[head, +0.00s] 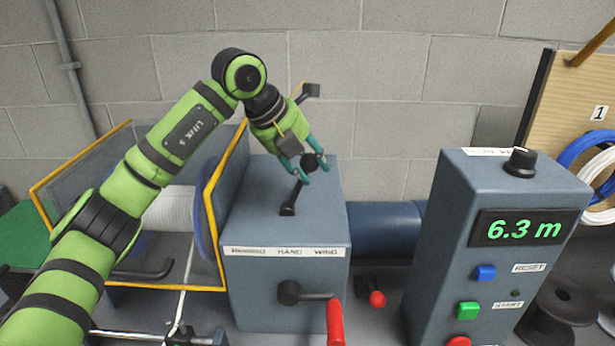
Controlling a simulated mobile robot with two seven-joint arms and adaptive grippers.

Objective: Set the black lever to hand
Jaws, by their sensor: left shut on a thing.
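The black lever (297,190) stands on top of a blue-grey box (245,190). Its foot sits in a dark base, and its stem tilts up and to the right to a round black knob. My left gripper (307,168) comes down from above left, its teal fingers shut around the knob. A label strip (284,252) on the box's front edge reads "HAND" in the middle and "WIND" at the right; its left word is blurred. The lever leans toward the right part of the label. My right gripper is not in view.
Left stands a yellow-framed mesh guard (212,195) around a reel. Right is a control box (432,220) showing 6.3 m, with a black knob (520,163) on top.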

